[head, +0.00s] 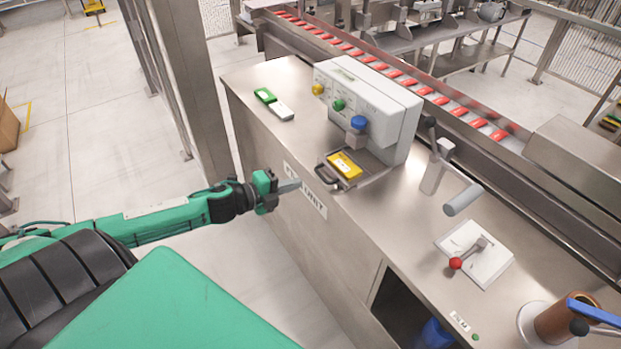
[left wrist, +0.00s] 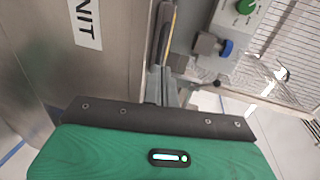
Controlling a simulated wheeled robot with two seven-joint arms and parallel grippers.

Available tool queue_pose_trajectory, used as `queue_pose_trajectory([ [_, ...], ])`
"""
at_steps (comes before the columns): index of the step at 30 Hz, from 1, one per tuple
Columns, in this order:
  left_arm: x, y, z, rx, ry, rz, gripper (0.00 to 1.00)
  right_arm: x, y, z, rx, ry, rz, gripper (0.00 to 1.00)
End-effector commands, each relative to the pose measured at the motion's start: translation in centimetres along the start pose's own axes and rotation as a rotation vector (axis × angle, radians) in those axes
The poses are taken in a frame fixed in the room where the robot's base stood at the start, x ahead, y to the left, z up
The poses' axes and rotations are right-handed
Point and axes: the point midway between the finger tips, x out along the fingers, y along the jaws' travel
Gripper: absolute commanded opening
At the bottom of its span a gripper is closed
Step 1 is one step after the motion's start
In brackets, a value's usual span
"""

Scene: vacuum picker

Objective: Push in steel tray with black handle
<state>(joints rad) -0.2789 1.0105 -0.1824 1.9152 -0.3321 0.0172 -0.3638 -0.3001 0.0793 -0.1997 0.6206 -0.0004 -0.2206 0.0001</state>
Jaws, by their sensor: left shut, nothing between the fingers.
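The steel tray (head: 371,164) sticks out from under the front of the light grey control box, near the bench's front edge. A yellow block (head: 345,164) lies in it. Its black handle (head: 327,177) points toward my left arm. My left gripper (head: 291,186) is shut and empty, in front of the bench's front face and left of the handle, with a gap between them. In the left wrist view the fingers (left wrist: 166,86) point toward the tray's side (left wrist: 163,35), seen edge-on. My right gripper is not in view.
The control box (head: 372,105) carries yellow, green and blue knobs. A green and white case (head: 274,104) lies left of it. A lever with a grey grip (head: 463,199) and a red-knobbed crank (head: 468,258) stand to the right. A steel post (head: 190,90) rises left of the bench.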

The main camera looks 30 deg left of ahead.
Motion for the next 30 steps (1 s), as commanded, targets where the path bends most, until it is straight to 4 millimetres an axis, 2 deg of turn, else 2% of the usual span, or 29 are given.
queue_pose_trajectory([
  [16, 5.1, -0.2, 0.0, 0.0, -0.001, -0.002, 0.0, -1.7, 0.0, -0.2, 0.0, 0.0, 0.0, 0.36],
  [22, 6.0, -0.1, 0.0, 0.0, -0.001, -0.001, 0.0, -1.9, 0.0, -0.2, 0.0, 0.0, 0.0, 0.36],
  [30, 6.1, 0.0, -0.1, 0.0, 0.0, 0.0, 0.0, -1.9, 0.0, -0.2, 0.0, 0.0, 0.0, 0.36],
])
